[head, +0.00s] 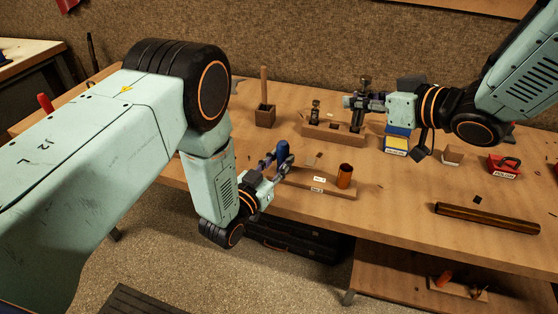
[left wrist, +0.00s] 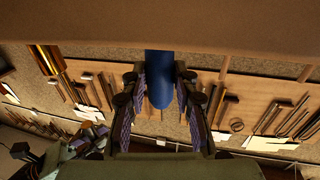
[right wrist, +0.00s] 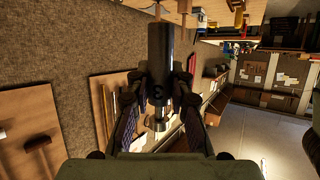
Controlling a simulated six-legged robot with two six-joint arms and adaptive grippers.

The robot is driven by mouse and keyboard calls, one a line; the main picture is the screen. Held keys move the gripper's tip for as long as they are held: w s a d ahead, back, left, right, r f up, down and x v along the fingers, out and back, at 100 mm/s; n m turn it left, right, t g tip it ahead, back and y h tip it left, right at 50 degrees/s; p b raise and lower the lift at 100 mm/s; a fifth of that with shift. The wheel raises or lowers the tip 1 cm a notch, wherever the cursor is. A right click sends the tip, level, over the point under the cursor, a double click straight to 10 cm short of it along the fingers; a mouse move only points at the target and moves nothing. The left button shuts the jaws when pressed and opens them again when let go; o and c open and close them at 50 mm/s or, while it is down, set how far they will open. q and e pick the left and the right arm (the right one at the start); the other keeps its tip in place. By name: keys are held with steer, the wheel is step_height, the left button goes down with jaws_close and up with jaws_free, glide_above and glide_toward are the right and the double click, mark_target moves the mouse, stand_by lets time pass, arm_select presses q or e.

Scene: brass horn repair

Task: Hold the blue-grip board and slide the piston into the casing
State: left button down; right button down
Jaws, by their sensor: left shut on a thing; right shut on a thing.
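The board (head: 330,190) lies near the table's front edge, with small white labels. A copper-coloured casing (head: 345,176) stands upright at its right end; it also shows in the left wrist view (left wrist: 46,60). My left gripper (head: 276,163) is shut on the board's blue grip (head: 283,149), which sits between the fingers in the left wrist view (left wrist: 160,85). My right gripper (head: 362,102) is shut on a dark, upright piston (head: 357,119), also in the right wrist view (right wrist: 160,70). The piston is at the wooden rack; I cannot tell whether its lower end touches it.
The wooden rack (head: 330,134) holds another small upright part (head: 315,108). Behind stands a block with a wooden rod (head: 264,92). A blue and yellow box (head: 397,139), a red item (head: 504,166) and a long brown tube (head: 487,218) lie right. Table between rack and board is mostly clear.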

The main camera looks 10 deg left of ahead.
step_height(320, 180, down, 12)
steer(key=shift+r, duration=0.25)
stand_by(0.5)
steer(key=shift+f, duration=0.4)
steer(key=shift+f, duration=0.2)
arm_select(q)
steer(key=shift+f, duration=0.1)
arm_select(e)
steer(key=c, duration=1.2)
jaws_free()
steer(key=shift+r, duration=0.1)
